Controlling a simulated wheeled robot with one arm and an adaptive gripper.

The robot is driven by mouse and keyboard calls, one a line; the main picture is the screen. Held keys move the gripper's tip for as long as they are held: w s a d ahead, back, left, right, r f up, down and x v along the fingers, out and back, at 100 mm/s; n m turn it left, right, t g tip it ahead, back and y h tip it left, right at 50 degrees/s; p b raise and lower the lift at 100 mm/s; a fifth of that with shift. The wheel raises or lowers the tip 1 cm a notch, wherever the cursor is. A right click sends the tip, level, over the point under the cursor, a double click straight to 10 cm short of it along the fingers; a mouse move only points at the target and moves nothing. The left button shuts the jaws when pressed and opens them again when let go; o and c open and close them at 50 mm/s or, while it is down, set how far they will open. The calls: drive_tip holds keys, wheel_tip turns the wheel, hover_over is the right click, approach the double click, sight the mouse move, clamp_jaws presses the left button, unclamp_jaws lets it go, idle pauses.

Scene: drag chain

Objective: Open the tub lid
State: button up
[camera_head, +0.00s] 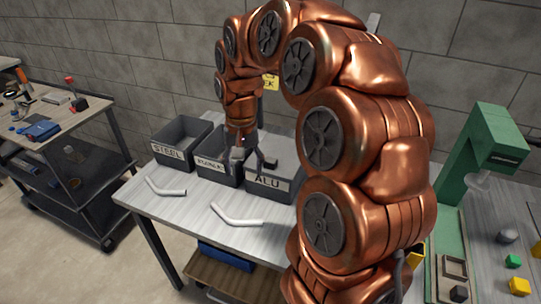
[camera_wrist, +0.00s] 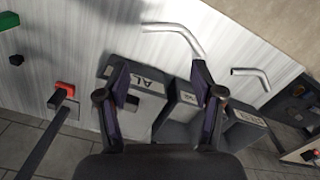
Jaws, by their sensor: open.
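Three dark grey tubs stand side by side on the table: the STEEL tub (camera_head: 168,154), the middle tub (camera_head: 211,168) with a partly hidden label, and the ALU tub (camera_head: 268,185). In the wrist view the ALU tub (camera_wrist: 128,112) is below the left finger, and the middle tub (camera_wrist: 178,118) and STEEL tub (camera_wrist: 246,130) lie to the right. My gripper (camera_head: 253,159) hangs over the middle and ALU tubs. In the wrist view my gripper (camera_wrist: 160,76) has its two dark fingers wide apart with nothing between them. I cannot make out a separate lid clearly; my arm hides part of the tubs.
Two bent pale tubes (camera_head: 237,217) and (camera_head: 166,188) lie on the light table (camera_head: 190,215) before the tubs. A green press (camera_head: 480,150) stands right, near small coloured blocks. A dark cart (camera_head: 62,150) with tools stands left. A block wall is behind.

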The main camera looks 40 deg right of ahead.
drive_tip(key=w+d+m+p, duration=0.1)
drive_tip(key=w+d+m, duration=0.2)
drive_tip(key=w+d, duration=0.4)
drive_tip(key=m, duration=0.2)
hover_over(270, 160)
wheel_tip(270, 160, down, 2)
drive_tip(key=shift+f, duration=0.1)
drive_tip(key=shift+d+f+p, duration=0.1)
drive_tip(key=shift+f+p, duration=0.25)
drive_tip(key=shift+p, duration=0.15)
drive_tip(key=shift+f+p, duration=1.1)
drive_tip(key=shift+f, duration=2.4)
clamp_jaws()
